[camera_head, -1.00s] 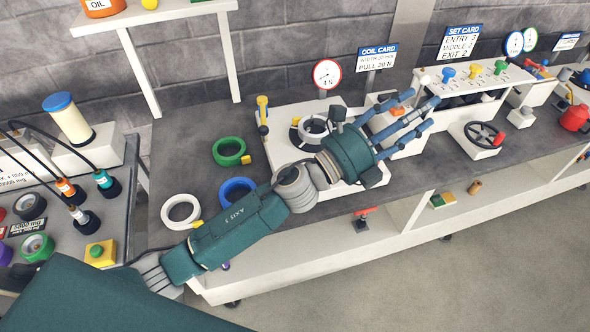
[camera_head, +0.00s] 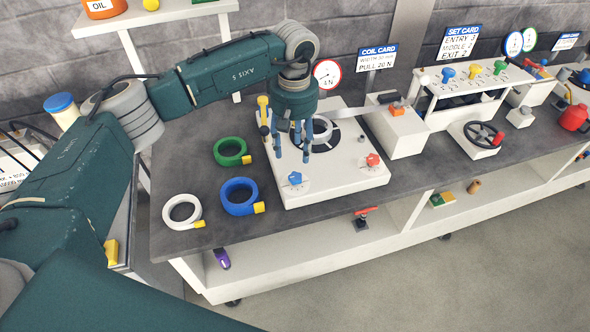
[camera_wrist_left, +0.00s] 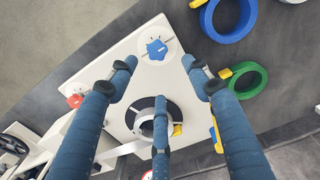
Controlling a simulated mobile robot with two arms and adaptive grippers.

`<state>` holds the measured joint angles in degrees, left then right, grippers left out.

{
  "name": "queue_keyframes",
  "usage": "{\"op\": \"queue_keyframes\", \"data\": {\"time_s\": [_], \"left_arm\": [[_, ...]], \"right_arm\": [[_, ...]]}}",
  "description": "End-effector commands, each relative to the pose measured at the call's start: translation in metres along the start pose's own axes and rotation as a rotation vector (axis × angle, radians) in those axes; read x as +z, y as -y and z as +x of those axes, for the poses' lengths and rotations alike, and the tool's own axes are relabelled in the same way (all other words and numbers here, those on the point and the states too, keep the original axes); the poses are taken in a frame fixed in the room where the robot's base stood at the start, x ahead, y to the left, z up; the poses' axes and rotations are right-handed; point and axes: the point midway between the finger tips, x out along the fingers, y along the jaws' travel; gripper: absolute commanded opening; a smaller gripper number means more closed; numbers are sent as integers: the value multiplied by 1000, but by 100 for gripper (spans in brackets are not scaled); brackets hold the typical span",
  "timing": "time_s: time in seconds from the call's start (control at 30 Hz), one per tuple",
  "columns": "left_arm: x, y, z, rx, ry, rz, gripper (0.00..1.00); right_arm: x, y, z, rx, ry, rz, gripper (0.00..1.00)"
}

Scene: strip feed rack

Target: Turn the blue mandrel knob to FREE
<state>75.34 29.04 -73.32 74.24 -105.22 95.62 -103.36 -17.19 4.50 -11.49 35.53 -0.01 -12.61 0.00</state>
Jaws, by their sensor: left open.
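The blue mandrel knob (camera_head: 295,178) sits on a round white dial at the front left corner of the white coil base plate (camera_head: 335,195). It also shows in the left wrist view (camera_wrist_left: 156,49), where its dial marks are too small to read. My left gripper (camera_head: 301,150) points down over the plate, behind the knob and near the coil hub. Its blue fingers are spread and empty. In the left wrist view the knob lies just beyond the open fingers (camera_wrist_left: 158,75), apart from them. My right gripper is not in view.
A red knob (camera_head: 373,160) sits at the plate's right. A strip coil (camera_head: 322,130) is behind the fingers, its strip running to a white box (camera_head: 402,130). Yellow-topped lever (camera_head: 263,110) stands at left. Green (camera_head: 231,152), blue (camera_head: 239,197) and white (camera_head: 182,212) rings lie left.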

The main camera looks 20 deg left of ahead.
Motion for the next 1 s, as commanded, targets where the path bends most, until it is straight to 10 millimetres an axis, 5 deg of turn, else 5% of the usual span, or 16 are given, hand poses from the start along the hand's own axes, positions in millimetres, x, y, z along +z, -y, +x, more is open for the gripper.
{"op": "queue_keyframes", "data": {"time_s": [0.5, 0.93, 1.0], "left_arm": [[3, -2, 86, 3, 6, -1, 50], [2, -2, 99, 5, 3, 0, 50], [2, -2, 99, 5, 4, 0, 38]], "right_arm": [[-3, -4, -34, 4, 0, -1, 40], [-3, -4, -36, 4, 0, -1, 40], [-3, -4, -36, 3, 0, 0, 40]]}}
